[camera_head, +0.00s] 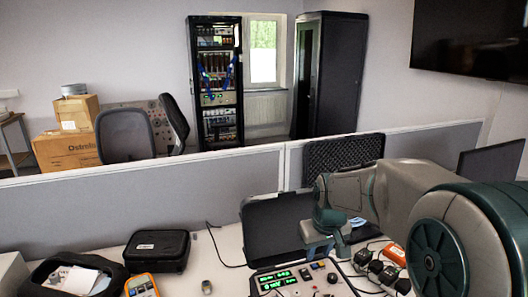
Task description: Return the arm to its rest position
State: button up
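My arm reaches in from the right edge, with a large green and grey joint close to the camera. The arm bends down at its wrist over the desk. My gripper (326,244) points down above the back of a calibration instrument with a lit green display (287,284). Its fingers are small and partly lost against the dark screen behind, so I cannot tell whether they are open or shut. I see no object in it.
A grey partition (150,200) stands behind.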

jog(key=s+r+m, duration=0.1)
jog(key=s+m, duration=0.1)
jog(key=s, duration=1.9)
jog(key=shift+r+m, duration=0.3)
